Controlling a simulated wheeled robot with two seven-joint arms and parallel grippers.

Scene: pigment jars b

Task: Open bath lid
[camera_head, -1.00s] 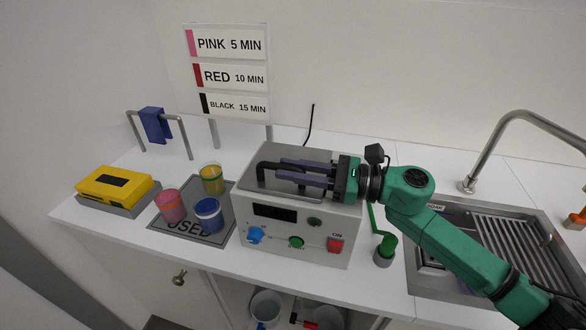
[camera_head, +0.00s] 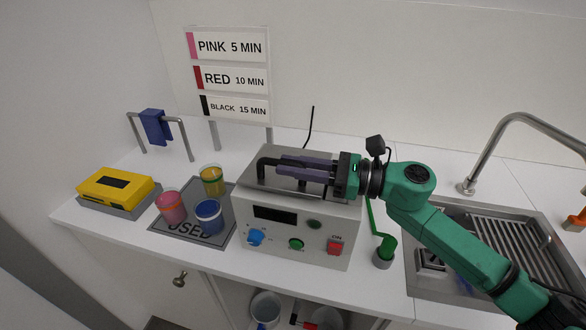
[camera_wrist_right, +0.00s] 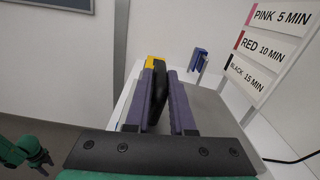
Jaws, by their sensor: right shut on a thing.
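The bath is a grey box (camera_head: 330,258) on the white counter, with a display, knob and buttons on its front. Its grey lid (camera_head: 256,183) lies on top and looks level and closed. A black bar handle (camera_head: 265,163) stands on the lid. My right gripper (camera_head: 283,165) reaches in from the right, with its purple fingers shut on this handle. In the right wrist view the black handle (camera_wrist_right: 158,88) is between the two fingers, and the lid (camera_wrist_right: 212,112) shows to their right.
Left of the bath, pink (camera_head: 171,208), yellow (camera_head: 212,181) and blue (camera_head: 208,217) jars stand on a dark mat (camera_head: 185,233). A yellow box (camera_head: 113,186) sits farther left. A time sign (camera_head: 232,78) stands behind. A sink (camera_head: 500,232) with a tap is at the right.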

